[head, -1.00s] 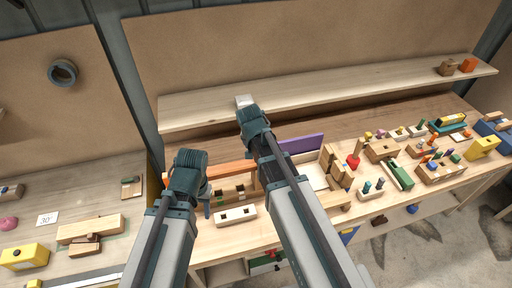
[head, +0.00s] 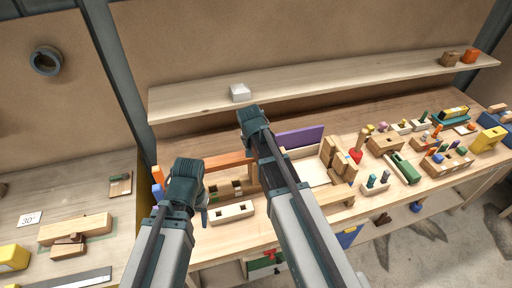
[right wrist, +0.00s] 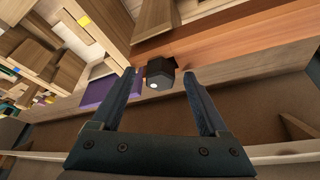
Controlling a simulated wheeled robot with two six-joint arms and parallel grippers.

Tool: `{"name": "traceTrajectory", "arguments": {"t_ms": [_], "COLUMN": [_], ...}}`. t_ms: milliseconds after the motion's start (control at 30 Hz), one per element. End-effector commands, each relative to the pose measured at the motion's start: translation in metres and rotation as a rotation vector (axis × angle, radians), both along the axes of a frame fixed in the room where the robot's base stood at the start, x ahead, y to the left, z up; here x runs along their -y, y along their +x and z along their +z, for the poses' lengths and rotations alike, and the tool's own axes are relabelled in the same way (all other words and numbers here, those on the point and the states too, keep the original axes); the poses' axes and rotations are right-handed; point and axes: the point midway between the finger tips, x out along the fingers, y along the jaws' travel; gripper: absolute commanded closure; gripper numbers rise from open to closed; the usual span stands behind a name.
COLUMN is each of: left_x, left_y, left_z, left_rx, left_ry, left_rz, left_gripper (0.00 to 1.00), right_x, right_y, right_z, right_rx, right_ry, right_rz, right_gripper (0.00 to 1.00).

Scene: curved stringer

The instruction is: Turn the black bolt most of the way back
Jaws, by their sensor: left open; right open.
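The black bolt (right wrist: 160,66) shows in the right wrist view as a dark, faceted head with a pale dot on its end, against a reddish-brown wooden beam (right wrist: 225,45). My right gripper (right wrist: 159,76) is open. Its two fingers appear on either side of the bolt, with visible gaps; I cannot tell how far in depth they are from it. In the head view the bolt is hidden, and my right arm covers its own fingers. The beam (head: 230,160) shows there between my arms. My left gripper (head: 203,203) is open and empty over the bench, left of the beam.
A pale block with dark holes (head: 233,212) lies near my left gripper. A purple panel (head: 300,136) stands right of my right arm. A white block (head: 240,92) sits on the raised shelf (head: 330,86) behind. Several wooden toys crowd the right bench.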

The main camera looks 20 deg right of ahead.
Motion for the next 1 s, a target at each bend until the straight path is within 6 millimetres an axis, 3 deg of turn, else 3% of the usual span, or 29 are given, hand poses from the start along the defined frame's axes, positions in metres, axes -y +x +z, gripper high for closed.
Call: {"name": "traceTrajectory", "arguments": {"t_ms": [67,500,767,1000], "left_x": [0.0,0.0,0.0,0.0], "left_y": [0.0,-0.0001,-0.0001,-0.0001], "left_z": [0.0004,0.0003,0.0006,0.0021], "left_rx": [0.0,0.0,0.0,0.0], "left_ry": [0.0,0.0,0.0,0.0], "left_rz": [0.0,0.0,0.0,0.0], "left_gripper": [0.5,0.5,0.5,0.5], "right_x": [0.0,-0.0001,0.001,0.0034], "right_y": [-0.0001,-0.0002,-0.0009,-0.0009], "right_z": [0.0004,0.0003,0.0006,0.0022], "right_rx": [0.0,0.0,-0.001,0.001], "right_ry": [0.0,0.0,0.001,0.001], "right_rz": [0.0,0.0,0.034,0.295], "right_gripper": [0.24,1.0,1.0,1.0]}}
